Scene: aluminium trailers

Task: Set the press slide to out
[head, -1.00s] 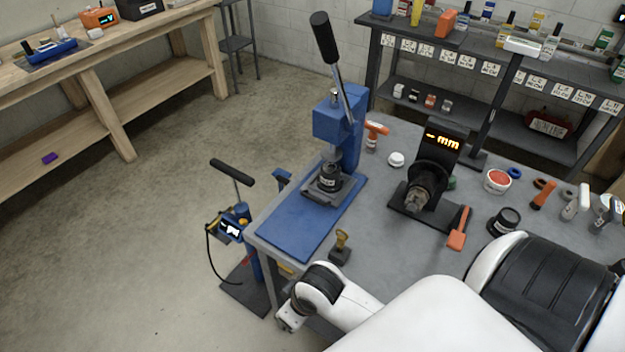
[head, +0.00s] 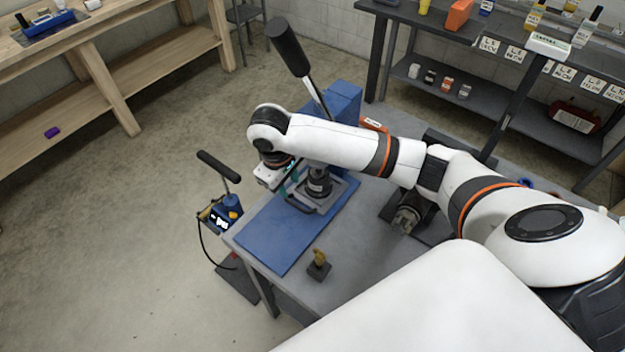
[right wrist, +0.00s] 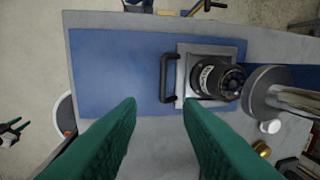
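The blue arbor press (head: 341,100) stands on the grey table with its long black-tipped lever raised. Its slide, a grey plate (head: 336,195) with a black bar handle (head: 298,207), lies on the blue base beside the press column. A black cup-shaped piece (head: 319,182) sits on the plate. In the right wrist view, the handle (right wrist: 167,78) and plate (right wrist: 183,62) show, and the press ram (right wrist: 266,92) overlaps the cup's edge. My right gripper (right wrist: 158,104) is open and empty; its green fingertips point toward the handle, apart from it. My left gripper is not in view.
The blue base (head: 275,240) has free surface in front of the handle. A small brass-topped piece (head: 319,263) stands near the table edge. A dark gauge device (head: 405,212) is partly hidden by my right arm. A pump-like stand (head: 228,208) is left of the table.

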